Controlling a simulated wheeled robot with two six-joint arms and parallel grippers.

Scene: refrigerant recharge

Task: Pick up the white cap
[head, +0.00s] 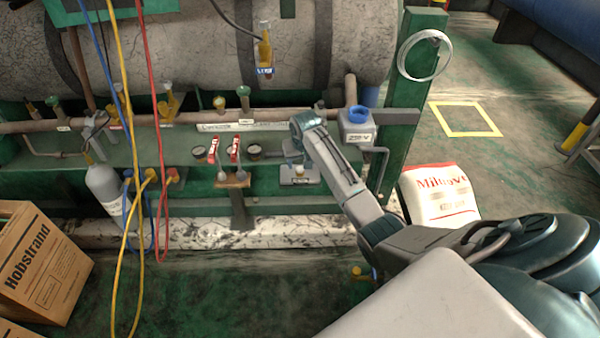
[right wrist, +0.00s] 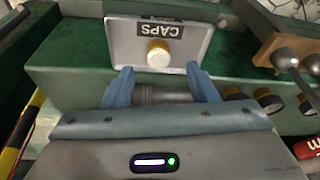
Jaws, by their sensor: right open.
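The white cap (right wrist: 158,53) has a white top and a gold-coloured side. It sits on a small grey tray (right wrist: 120,40) labelled CAPS in the right wrist view. In the head view the tray (head: 299,181) is on the green ledge, with the cap (head: 299,171) small on it. My right gripper (right wrist: 157,72) is open and empty, its two blue-grey fingers apart on either side of the cap's line, just short of it in the picture. In the head view the right gripper (head: 298,139) is above the tray. My left gripper is out of view.
A box marked 25P V (head: 357,131) stands to the right. Hoses (head: 120,200) hang at left by a grey cylinder (head: 104,190). A white sack (head: 440,196) is at right.

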